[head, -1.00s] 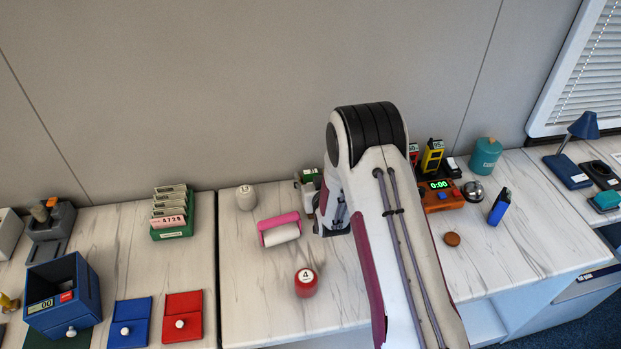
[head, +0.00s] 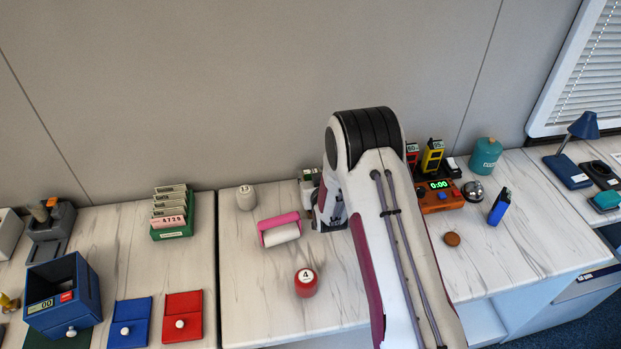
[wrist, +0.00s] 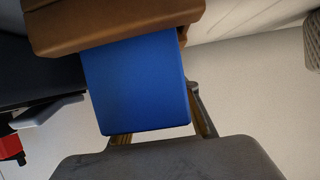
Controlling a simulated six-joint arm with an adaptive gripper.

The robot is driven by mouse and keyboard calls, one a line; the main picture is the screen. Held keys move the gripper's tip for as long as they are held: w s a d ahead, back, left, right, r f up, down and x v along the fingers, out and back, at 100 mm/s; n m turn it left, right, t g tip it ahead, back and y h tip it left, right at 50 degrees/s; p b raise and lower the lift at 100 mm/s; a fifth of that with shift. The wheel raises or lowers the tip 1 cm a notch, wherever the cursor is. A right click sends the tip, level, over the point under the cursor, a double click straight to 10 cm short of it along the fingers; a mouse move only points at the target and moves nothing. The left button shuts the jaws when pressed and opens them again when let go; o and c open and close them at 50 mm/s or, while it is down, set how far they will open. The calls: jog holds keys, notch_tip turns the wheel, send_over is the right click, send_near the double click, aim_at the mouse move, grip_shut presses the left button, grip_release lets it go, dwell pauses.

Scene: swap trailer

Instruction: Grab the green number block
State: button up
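A small green-topped white object (head: 309,176) stands near the wall in the head view, just left of my arm and partly covered by it. I cannot read a number on it. My gripper (head: 328,216) is close beside it, low over the counter and partly hidden by my own arm. In the wrist view, a flat blue face (wrist: 137,85) fills the middle, between a brown part above and a dark grey part below. I cannot tell whether it is held, and the fingertips do not show clearly. No green block shows in the wrist view.
Red (head: 412,152) and yellow (head: 433,156) number units stand behind an orange timer (head: 437,200) right of my arm. The front counter is mostly clear.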

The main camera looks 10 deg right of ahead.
jog(key=shift+r, duration=0.1)
dwell(0.3)
jog(key=shift+r, duration=4.95)
